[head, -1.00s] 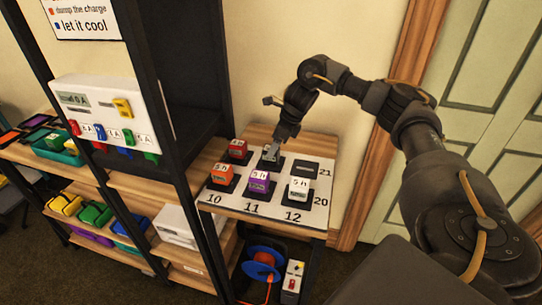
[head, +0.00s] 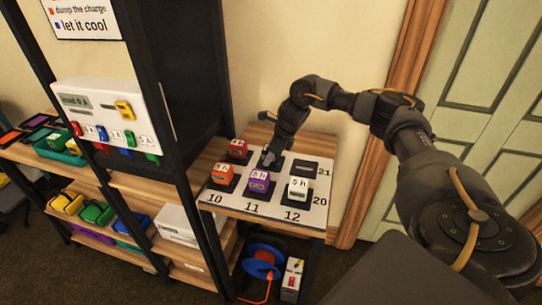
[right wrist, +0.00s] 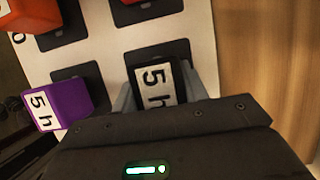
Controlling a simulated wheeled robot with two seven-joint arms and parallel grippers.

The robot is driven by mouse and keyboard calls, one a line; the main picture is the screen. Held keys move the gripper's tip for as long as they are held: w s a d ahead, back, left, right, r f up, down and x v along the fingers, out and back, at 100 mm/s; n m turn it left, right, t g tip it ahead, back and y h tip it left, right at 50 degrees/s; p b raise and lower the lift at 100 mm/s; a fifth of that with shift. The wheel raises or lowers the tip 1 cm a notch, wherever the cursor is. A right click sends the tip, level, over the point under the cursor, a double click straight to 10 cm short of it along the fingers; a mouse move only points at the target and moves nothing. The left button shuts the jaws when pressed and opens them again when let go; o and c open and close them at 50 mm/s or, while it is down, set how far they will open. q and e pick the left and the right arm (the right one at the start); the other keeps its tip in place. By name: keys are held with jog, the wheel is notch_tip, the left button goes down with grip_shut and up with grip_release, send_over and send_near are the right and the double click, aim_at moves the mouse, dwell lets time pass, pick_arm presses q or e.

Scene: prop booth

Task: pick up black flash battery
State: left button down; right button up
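The black flash battery (right wrist: 158,86) stands in the right wrist view with a white "5 h" label facing up. It sits on its dark pad in the middle of the board's back row. My right gripper (head: 269,161) is down over it in the head view and hides most of it. In the right wrist view the grey fingers of my right gripper (right wrist: 166,92) stand on either side of the battery, apart enough to straddle it. Whether they touch it is hard to tell. My left gripper is not in view.
On the numbered board (head: 240,204), an orange battery (head: 222,173), a purple battery (head: 259,182) and a white battery (head: 298,188) form the front row. A red battery (head: 237,149) stands back left. The back-right pad (head: 304,168) looks empty.

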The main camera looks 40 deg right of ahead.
jog(key=c, duration=0.4)
jog(key=shift+r, duration=0.1)
jog(key=shift+c, duration=0.2)
jog(key=shift+r+b, duration=0.3)
jog(key=shift+r, duration=0.15)
jog(key=s+a+r, duration=0.6)
jog(key=s+r, duration=0.6)
jog(key=shift+a, duration=0.4)
jog(key=shift+s, duration=0.1)
